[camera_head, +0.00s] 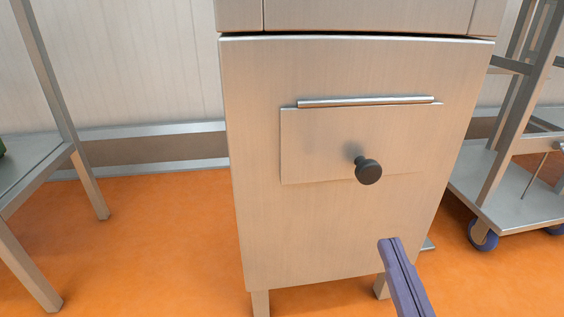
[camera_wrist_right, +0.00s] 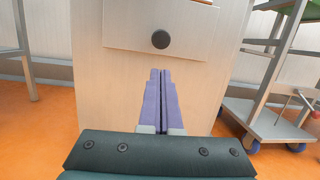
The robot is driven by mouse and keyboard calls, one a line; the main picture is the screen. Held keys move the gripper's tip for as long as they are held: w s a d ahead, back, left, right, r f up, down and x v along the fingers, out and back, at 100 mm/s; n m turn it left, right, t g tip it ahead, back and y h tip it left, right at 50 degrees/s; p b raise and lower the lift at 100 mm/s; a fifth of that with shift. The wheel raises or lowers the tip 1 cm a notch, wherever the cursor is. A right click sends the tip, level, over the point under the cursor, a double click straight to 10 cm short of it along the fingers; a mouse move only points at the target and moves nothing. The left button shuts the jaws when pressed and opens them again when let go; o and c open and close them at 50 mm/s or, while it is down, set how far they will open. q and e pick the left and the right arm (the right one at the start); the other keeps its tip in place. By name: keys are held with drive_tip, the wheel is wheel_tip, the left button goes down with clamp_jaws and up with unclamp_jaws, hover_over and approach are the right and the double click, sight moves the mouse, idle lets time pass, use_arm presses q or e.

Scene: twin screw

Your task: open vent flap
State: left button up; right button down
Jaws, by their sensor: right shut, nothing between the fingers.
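The vent flap (camera_head: 320,140) is a flat metal plate on the front of a steel cabinet, with a hinge rod (camera_head: 365,101) along its top edge. It hangs down against the cabinet front. A round black knob (camera_head: 368,170) sticks out from its lower part. In the right wrist view the knob (camera_wrist_right: 160,39) is ahead of the fingertips, above them in the picture. My right gripper (camera_head: 389,243) has purple fingers, shut and empty, below the knob and apart from it. The fingers also show in the right wrist view (camera_wrist_right: 160,75). My left gripper is not in view.
The steel cabinet (camera_head: 300,235) stands on legs on an orange floor (camera_head: 150,250). A wheeled metal cart (camera_head: 510,190) stands to the right, and a metal table frame (camera_head: 75,165) to the left. The floor between the table frame and the cabinet is clear.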

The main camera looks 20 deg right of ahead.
sight(367, 150)
drive_tip(key=shift+w, duration=0.1)
drive_tip(key=b+x, duration=0.2)
drive_tip(key=x, duration=0.8)
drive_tip(key=shift+f+b, duration=0.1)
drive_tip(key=shift+b, duration=0.2)
